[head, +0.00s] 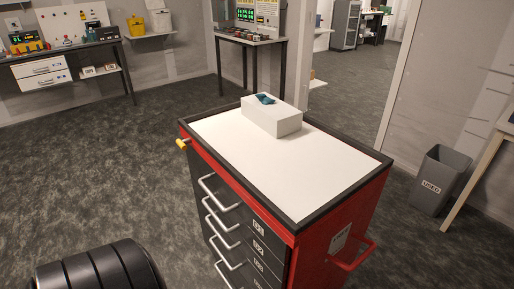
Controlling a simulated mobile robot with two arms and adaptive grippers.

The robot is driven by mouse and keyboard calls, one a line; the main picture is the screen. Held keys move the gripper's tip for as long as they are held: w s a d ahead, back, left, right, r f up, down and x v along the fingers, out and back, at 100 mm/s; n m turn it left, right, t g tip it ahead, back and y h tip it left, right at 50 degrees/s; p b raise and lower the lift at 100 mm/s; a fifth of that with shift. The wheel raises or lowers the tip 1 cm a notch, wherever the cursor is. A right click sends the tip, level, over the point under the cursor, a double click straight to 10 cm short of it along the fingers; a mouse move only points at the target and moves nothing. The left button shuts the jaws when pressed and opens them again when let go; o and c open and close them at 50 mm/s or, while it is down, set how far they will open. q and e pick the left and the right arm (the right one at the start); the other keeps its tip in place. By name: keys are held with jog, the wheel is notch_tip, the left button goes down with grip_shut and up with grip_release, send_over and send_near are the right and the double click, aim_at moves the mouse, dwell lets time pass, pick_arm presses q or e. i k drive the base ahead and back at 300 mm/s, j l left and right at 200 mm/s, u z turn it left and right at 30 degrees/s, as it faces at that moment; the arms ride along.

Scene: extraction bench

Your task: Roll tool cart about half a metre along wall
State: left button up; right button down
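The tool cart (341,242) is red and dark grey with a white top bordered in black. It stands upright in the middle of the head view. Several drawers with pale bar handles face left. A red push handle (353,254) sticks out from its near right end, and a small yellow part (182,145) sits at its far left corner. A white box (271,119) with a teal item (264,99) on it rests on the cart top. The cart's wheels are out of view. Neither gripper is in view; only a dark ribbed part shows at the bottom left.
A grey bin (438,180) labelled USED stands right of the cart, beside a table (497,139) at the right edge. Workbenches (62,56) with equipment line the far wall. Carpet (95,170) left of the cart is clear. A doorway opens behind the cart.

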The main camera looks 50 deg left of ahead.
aim_at(316, 185)
jog(key=j+z, duration=0.3)
jog(key=j, duration=0.7)
jog(key=k+j+z, duration=0.1)
jog(key=j+z, duration=0.15)
jog(key=j, duration=0.7)
jog(key=k+j, duration=0.1)
jog(key=j, duration=1.15)
jog(key=k+j, duration=0.15)
jog(key=j, duration=0.45)
jog(key=j+z, duration=0.1)
jog(key=j, duration=0.55)
jog(key=k+j, duration=0.15)
jog(key=j, duration=0.45)
jog(key=k+j, duration=0.1)
jog(key=j, duration=0.5)
